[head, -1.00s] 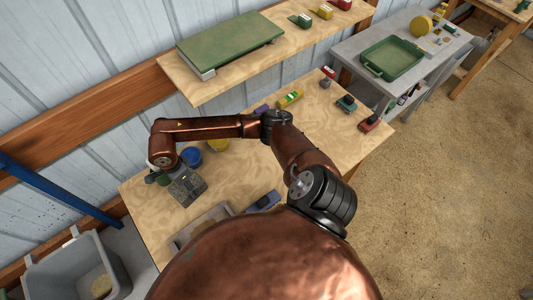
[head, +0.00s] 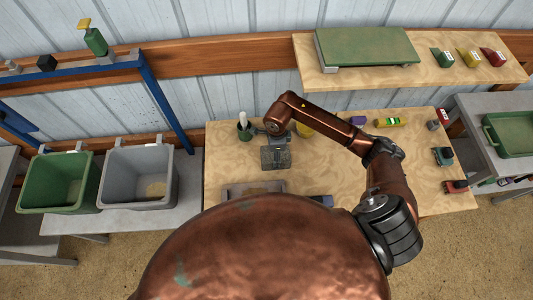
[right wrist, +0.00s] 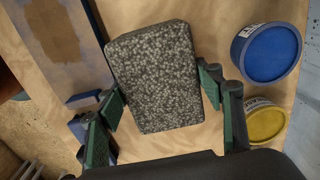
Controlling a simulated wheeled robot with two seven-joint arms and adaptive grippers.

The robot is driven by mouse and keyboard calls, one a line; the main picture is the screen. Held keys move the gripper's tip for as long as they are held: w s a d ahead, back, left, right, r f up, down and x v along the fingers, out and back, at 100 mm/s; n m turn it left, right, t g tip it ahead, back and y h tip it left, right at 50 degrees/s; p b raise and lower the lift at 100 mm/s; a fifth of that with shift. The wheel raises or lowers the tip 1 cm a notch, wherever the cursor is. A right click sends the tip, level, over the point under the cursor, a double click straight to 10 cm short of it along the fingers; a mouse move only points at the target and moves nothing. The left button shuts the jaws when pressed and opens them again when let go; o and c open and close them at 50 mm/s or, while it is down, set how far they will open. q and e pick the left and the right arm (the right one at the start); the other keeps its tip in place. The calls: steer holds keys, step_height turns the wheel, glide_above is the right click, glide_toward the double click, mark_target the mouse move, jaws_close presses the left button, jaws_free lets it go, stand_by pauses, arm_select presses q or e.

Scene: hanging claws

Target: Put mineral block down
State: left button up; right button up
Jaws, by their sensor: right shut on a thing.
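The mineral block is a dark grey speckled slab (head: 276,158) over the left part of the wooden workbench (head: 225,165). In the right wrist view the block (right wrist: 153,75) fills the middle, tilted slightly, between the green-padded fingers of my right gripper (right wrist: 162,97). My right gripper (head: 275,141) is shut on it. Whether the block's underside touches the bench cannot be told. My left gripper is not in view.
A blue tin (right wrist: 266,52) and a yellow tin (right wrist: 264,119) stand close beside the block. A green cup with a white-topped item (head: 244,130) is behind left.

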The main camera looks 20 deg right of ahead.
steer(key=shift+s+d+f+p, duration=0.45)
steer(key=shift+s+d+p, duration=0.2)
steer(key=shift+d, duration=1.3)
steer(key=shift+s+d+f+p, duration=0.5)
steer(key=shift+d+p, duration=0.2)
steer(key=shift+d, duration=1.25)
steer(key=shift+s+d+f+p, duration=0.4)
steer(key=shift+s+d+p, duration=0.25)
steer(key=shift+d, duration=1.3)
steer(key=shift+f, duration=0.3)
steer(key=o, duration=2.1)
steer(key=shift+s+f, duration=0.1)
steer(key=shift+f, duration=0.05)
steer(key=shift+r, duration=0.2)
step_height(320, 180, up, 7)
steer(key=shift+r+b, duration=0.15)
steer(key=shift+b, duration=0.45)
